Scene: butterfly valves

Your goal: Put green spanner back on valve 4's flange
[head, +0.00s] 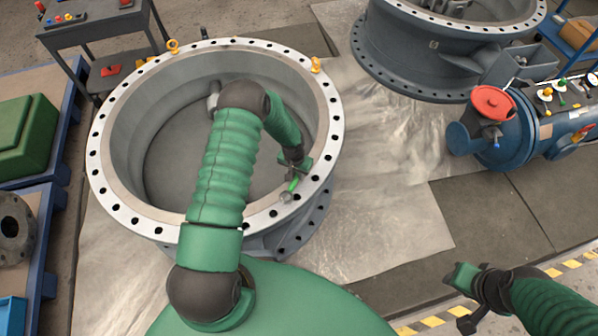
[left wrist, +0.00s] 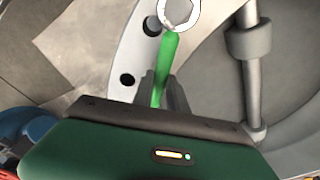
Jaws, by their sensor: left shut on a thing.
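The green spanner (head: 293,184) has a green handle and a silver ring end. My left gripper (head: 294,174) is shut on its handle at the right front part of the near valve's pale flange (head: 322,171), which has a row of bolt holes. In the left wrist view, the spanner (left wrist: 166,56) points away from the fingers (left wrist: 163,88), its ring end over the flange (left wrist: 128,48). I cannot tell whether the spanner touches the flange. No number shows on this valve. My right gripper (head: 465,298) is low at the right, away from the valves; its fingers are unclear.
A second large valve (head: 415,54) stands at the back right. A blue vessel with a red cap (head: 492,102) is at the right. A dark cart (head: 98,25) and green block (head: 25,135) are at the left. Grey sheeting (head: 390,170) between the valves is clear.

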